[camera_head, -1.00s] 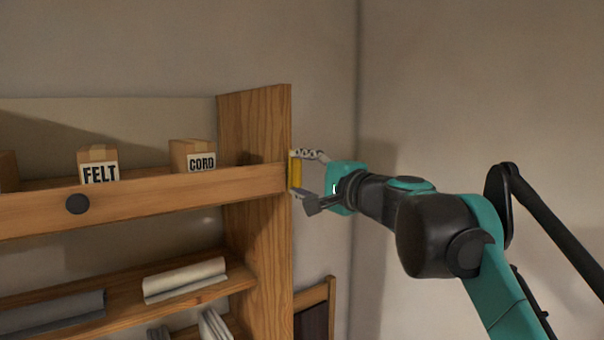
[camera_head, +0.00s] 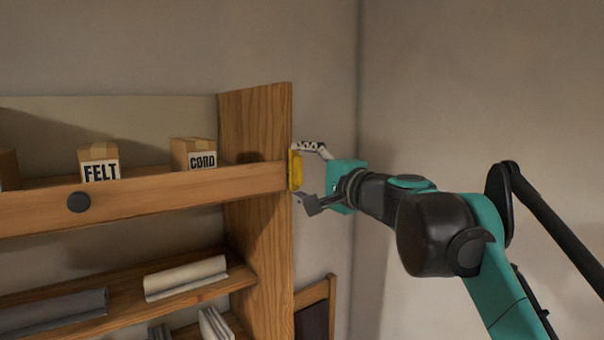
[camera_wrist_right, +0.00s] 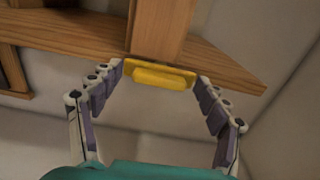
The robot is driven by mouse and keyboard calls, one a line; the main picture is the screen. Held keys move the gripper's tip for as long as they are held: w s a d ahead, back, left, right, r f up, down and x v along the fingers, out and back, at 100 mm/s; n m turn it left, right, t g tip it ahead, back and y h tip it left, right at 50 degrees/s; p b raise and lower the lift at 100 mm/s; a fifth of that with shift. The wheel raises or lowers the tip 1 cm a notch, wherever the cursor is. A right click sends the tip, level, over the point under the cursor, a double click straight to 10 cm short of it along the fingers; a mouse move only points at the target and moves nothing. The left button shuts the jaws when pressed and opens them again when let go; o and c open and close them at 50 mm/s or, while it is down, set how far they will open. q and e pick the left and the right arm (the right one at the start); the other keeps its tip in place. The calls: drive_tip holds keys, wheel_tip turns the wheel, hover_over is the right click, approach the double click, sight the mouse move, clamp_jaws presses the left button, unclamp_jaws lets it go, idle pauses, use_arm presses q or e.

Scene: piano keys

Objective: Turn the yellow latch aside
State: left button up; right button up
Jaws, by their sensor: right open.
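The yellow latch (camera_head: 296,170) is on the right end of the wooden shelf unit, at the end of its front rail (camera_head: 150,199). It also shows in the right wrist view as a yellow bar (camera_wrist_right: 160,74) on a yellow plate, against the wood. My right gripper (camera_head: 303,172) is open, with one finger above the latch and one below it in the head view. In the right wrist view, the fingers of the gripper (camera_wrist_right: 159,74) stand at the two ends of the bar. A small gap shows at the right finger; contact at the left finger is unclear. My left gripper is not in view.
A FELT box (camera_head: 99,163) and a CORD box (camera_head: 194,155) stand behind the rail, which bears a dark round knob (camera_head: 78,202). Rolls (camera_head: 186,277) lie on the shelf below.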

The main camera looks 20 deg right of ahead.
drive_tip(key=v, duration=1.2)
drive_tip(key=s+a+f+n+g+b, duration=0.1)
drive_tip(key=a+f+n+g+b, duration=0.15)
drive_tip(key=f+b, duration=0.9)
drive_tip(key=s+a+f+n+g+b, duration=0.2)
drive_tip(key=a+f+n, duration=0.1)
drive_tip(key=f, duration=1.8)
drive_tip(key=s+a+f+n+g+b, duration=0.1)
drive_tip(key=a+f+n+g+b, duration=0.15)
drive_tip(key=f+b, duration=0.95)
drive_tip(key=s+d+f+n+g+h+b, duration=0.1)
drive_tip(key=s+f+n+h+b, duration=0.1)
drive_tip(key=f, duration=1.3)
drive_tip(key=s+d+f+n+g+h+b, duration=0.1)
drive_tip(key=s+f+b, duration=0.3)
drive_tip(key=f, duration=1.1)
drive_tip(key=s+d+f+n+g+h+b, duration=0.1)
drive_tip(key=f+b, duration=0.5)
drive_tip(key=f, duration=1)
drive_tip(key=shift+s+d+n+h+b, duration=0.4)
drive_tip(key=shift+s+d+n+h, duration=0.2)
drive_tip(key=shift+s+n+h, duration=0.45)
drive_tip(key=shift+s, duration=0.15)
